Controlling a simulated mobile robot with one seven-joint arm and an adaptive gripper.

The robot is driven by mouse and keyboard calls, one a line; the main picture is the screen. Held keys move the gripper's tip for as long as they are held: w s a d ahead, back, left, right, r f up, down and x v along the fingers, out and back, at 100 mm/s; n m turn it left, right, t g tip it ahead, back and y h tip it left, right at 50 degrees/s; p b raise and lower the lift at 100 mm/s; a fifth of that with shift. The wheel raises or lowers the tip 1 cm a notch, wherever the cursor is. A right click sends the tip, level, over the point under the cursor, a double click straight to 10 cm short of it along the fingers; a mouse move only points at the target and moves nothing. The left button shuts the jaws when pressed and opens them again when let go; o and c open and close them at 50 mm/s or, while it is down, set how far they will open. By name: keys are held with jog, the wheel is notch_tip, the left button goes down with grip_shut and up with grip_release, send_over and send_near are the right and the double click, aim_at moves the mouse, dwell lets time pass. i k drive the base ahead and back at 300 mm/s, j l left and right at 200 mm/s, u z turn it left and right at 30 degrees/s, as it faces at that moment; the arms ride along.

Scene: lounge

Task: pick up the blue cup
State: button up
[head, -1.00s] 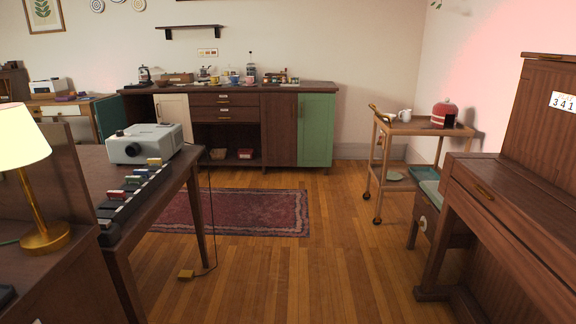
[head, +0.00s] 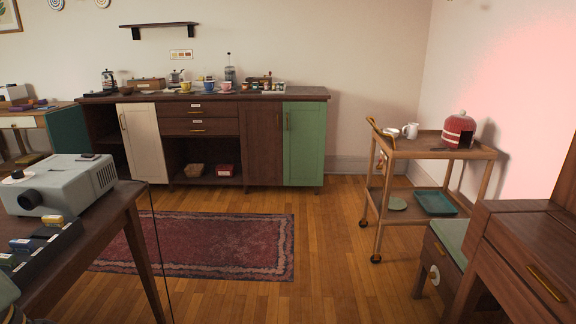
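A small blue cup (head: 209,86) stands on top of the sideboard (head: 300,93) against the back wall. It is between a yellow cup (head: 186,87) on its left and a pink cup (head: 225,87) on its right. It is far off and small in the head view, so its handle is hard to make out. My gripper is not in view.
A dark table with a grey projector (head: 62,184) stands at the left. A red rug (head: 195,245) lies before the sideboard. A wooden trolley (head: 440,154) and a piano-like cabinet (head: 520,250) stand at the right. Bare floor (head: 330,260) runs between.

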aim_at(209, 85)
jog(key=i+u, duration=0.15)
jog(key=i, duration=1.3)
jog(key=i+l+u, duration=0.15)
jog(key=i, duration=1.3)
jog(key=i+u, duration=0.25)
jog(key=i, duration=0.45)
jog(key=i+l+u, duration=0.2)
jog(key=i, duration=0.45)
jog(key=i+j+u, duration=0.15)
jog(key=i, duration=0.3)
jog(key=i+j+u, duration=0.2)
jog(key=i, duration=0.3)
jog(key=i+j+u, duration=0.15)
jog(key=i, duration=0.3)
